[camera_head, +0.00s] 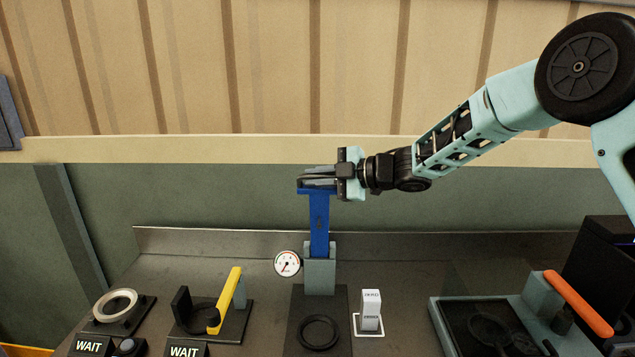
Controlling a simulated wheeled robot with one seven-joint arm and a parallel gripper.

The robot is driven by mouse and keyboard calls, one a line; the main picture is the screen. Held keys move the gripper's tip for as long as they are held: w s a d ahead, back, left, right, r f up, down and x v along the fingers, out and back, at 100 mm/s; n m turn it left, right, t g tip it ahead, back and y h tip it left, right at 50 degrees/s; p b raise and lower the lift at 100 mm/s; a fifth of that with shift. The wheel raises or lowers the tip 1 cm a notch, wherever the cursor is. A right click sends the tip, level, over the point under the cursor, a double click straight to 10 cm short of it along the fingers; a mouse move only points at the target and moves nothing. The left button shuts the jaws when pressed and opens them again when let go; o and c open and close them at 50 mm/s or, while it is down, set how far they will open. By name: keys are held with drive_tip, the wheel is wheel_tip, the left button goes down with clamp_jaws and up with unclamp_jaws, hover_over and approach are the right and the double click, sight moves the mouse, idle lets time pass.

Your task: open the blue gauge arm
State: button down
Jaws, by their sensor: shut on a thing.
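The blue gauge arm (319,225) stands upright from a grey post (320,275) at the back of a dark base plate (320,335). My gripper (318,182) reaches in from the right and is shut on the top end of the blue arm. A black ring (319,333) lies on the base plate in front of the post, with nothing over it. A round white dial (287,264) sits just left of the post.
Left are a yellow-armed fixture (228,290), a pale ring (116,304) on a dark plate and WAIT signs (88,346). Right are a small white box (370,309) and an orange-handled fixture (578,302). A low metal lip (200,242) edges the table's back.

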drive_tip(key=shift+w+r, duration=0.15)
drive_tip(key=shift+w, duration=0.05)
drive_tip(key=c, duration=1.5)
unclamp_jaws()
drive_tip(key=shift+o, duration=0.2)
drive_tip(key=shift+s, duration=0.1)
drive_tip(key=shift+f, duration=0.25)
drive_tip(key=shift+d, duration=0.1)
drive_tip(key=shift+d+b, duration=0.25)
drive_tip(key=shift+b, duration=0.1)
drive_tip(key=b+v, duration=0.6)
drive_tip(key=v, duration=1.1)
drive_tip(key=shift+r, duration=0.3)
drive_tip(key=shift+a, duration=0.15)
